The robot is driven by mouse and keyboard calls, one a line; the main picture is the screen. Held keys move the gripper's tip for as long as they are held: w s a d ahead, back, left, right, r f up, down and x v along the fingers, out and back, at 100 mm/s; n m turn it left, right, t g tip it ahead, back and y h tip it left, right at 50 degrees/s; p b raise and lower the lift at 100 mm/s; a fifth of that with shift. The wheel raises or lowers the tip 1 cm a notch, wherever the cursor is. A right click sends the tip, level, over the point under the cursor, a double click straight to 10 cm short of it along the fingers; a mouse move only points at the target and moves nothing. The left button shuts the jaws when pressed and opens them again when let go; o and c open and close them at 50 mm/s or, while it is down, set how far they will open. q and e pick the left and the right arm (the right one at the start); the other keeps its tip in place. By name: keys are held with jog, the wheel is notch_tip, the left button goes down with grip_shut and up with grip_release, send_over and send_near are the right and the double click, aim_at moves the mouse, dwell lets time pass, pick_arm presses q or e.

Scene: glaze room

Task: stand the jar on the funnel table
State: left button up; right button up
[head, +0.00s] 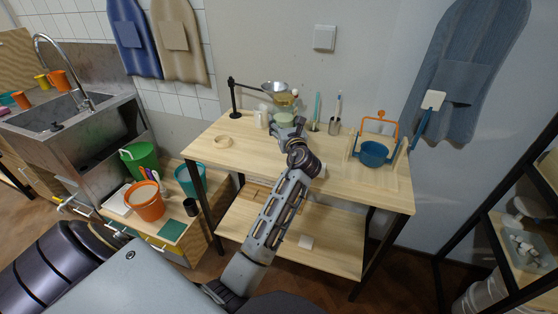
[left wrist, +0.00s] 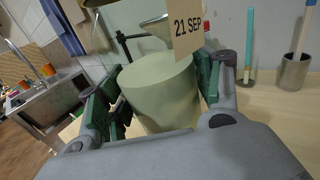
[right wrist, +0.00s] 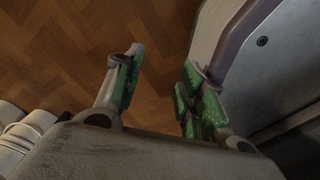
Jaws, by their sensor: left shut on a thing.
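The pale green jar (head: 284,118) is at the back of the wooden funnel table (head: 235,152), below the metal funnel (head: 275,87) on its black stand. My left gripper (head: 287,128) is shut on it. In the left wrist view the jar (left wrist: 160,88) sits between the green-padded fingers, looking upright. Its base is hidden, so I cannot tell whether it touches the tabletop. A tag reading "21 SEP" (left wrist: 187,36) shows in front of the funnel. My right gripper (right wrist: 160,85) is open and empty above the parquet floor, in the right wrist view.
A metal cup (head: 335,126) with a brush and a tube with a green stick (head: 316,112) stand right of the jar. The front tabletop is mostly clear.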

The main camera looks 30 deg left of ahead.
pick_arm(q)
jog(key=shift+s+f+g, duration=0.15)
jog(key=shift+g, duration=0.15)
jog(key=shift+s+a+f+n+y, duration=0.1)
jog(key=shift+n+y, duration=0.2)
jog(key=shift+f, duration=0.3)
notch_tip(320, 180, down, 3)
jog(key=shift+b, duration=0.4)
notch_tip(320, 180, down, 2)
jog(key=shift+f, duration=0.35)
jog(key=shift+f+b, duration=0.35)
jog(key=shift+f, duration=0.15)
notch_tip(320, 180, down, 2)
jog(key=shift+f, duration=0.15)
jog(key=shift+f+b, duration=0.2)
jog(key=shift+b, duration=0.1)
pick_arm(e)
jog(key=shift+t, duration=0.3)
jog(key=w, duration=0.1)
jog(key=w+a, duration=0.1)
jog(key=w, duration=0.1)
jog(key=w+a, duration=0.1)
jog(key=w, duration=0.1)
jog(key=shift+w, duration=0.15)
